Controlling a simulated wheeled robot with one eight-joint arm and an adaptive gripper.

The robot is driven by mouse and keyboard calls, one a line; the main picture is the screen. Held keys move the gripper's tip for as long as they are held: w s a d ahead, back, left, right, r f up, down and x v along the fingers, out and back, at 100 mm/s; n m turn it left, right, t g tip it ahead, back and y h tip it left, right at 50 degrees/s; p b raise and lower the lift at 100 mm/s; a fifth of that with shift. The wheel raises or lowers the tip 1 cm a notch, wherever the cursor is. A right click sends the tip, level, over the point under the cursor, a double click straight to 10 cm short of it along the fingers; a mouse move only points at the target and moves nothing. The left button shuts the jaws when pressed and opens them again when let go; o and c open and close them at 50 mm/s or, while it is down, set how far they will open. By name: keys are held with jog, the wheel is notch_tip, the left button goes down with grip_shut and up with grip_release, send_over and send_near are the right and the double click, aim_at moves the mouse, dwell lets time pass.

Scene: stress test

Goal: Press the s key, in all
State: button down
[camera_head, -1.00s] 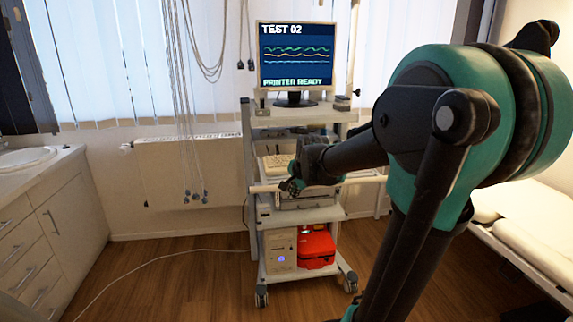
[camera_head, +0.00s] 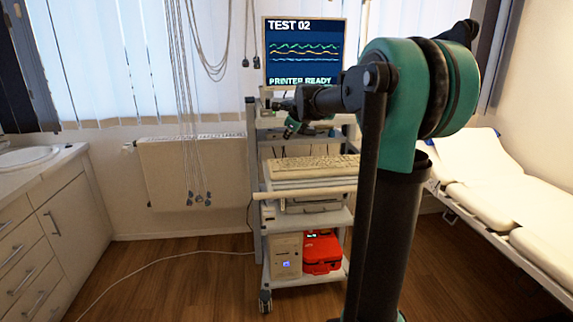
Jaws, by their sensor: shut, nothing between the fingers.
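A cream keyboard (camera_head: 313,164) lies on a pull-out shelf of the medical cart, in the middle of the view. Its single keys are too small to tell apart, so I cannot pick out the s key. My gripper (camera_head: 290,132) is shut and empty. It appears above the keyboard's left part, apart from it, near the cart's upper shelf. A monitor (camera_head: 303,50) on top of the cart reads "TEST 02" and "PRINTER READY", with wavy coloured lines.
The cart (camera_head: 256,190) holds a printer-like device (camera_head: 312,203), a computer tower (camera_head: 285,256) and a red case (camera_head: 321,252). A padded couch (camera_head: 520,215) stands right, a cabinet (camera_head: 50,225) left. Cables (camera_head: 185,100) hang by the radiator (camera_head: 165,170).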

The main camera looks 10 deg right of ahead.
aim_at(287, 166)
jog(key=shift+w, duration=0.1)
dwell(0.3)
jog(key=shift+f, duration=4.35)
jog(key=shift+f, duration=0.1)
jog(key=shift+f, duration=0.3)
jog(key=shift+f, duration=0.3)
jog(key=shift+r, duration=0.75)
